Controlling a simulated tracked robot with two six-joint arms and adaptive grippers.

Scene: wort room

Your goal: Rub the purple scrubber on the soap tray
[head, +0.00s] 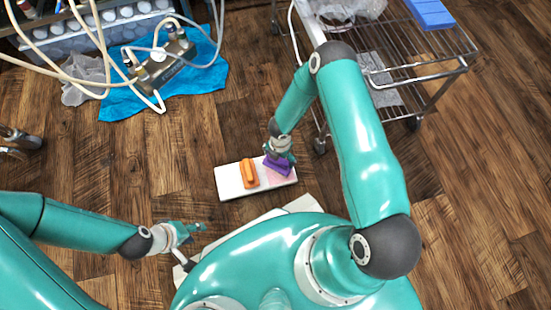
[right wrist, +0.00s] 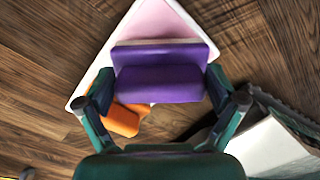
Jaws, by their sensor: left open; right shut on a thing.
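The purple scrubber (head: 277,166) is in my right gripper (head: 281,156), over the right end of a white tray (head: 229,186) on the floor. The right wrist view shows the scrubber (right wrist: 160,82) between the two fingers of my right gripper (right wrist: 165,103). A pink soap area (right wrist: 163,20) shows beyond it, inside the tray's white edge. I cannot tell whether the scrubber touches the pink surface. An orange brush-like piece (head: 249,173) lies on the tray, left of the scrubber. My left gripper (head: 196,227) is open and empty, apart from the tray at lower left.
A metal wire cart (head: 425,45) with a blue box (head: 430,14) stands at upper right. A blue cloth (head: 205,80) with a pump-like device (head: 165,62) and hoses lies at upper left. Wooden floor around the tray's left side is clear.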

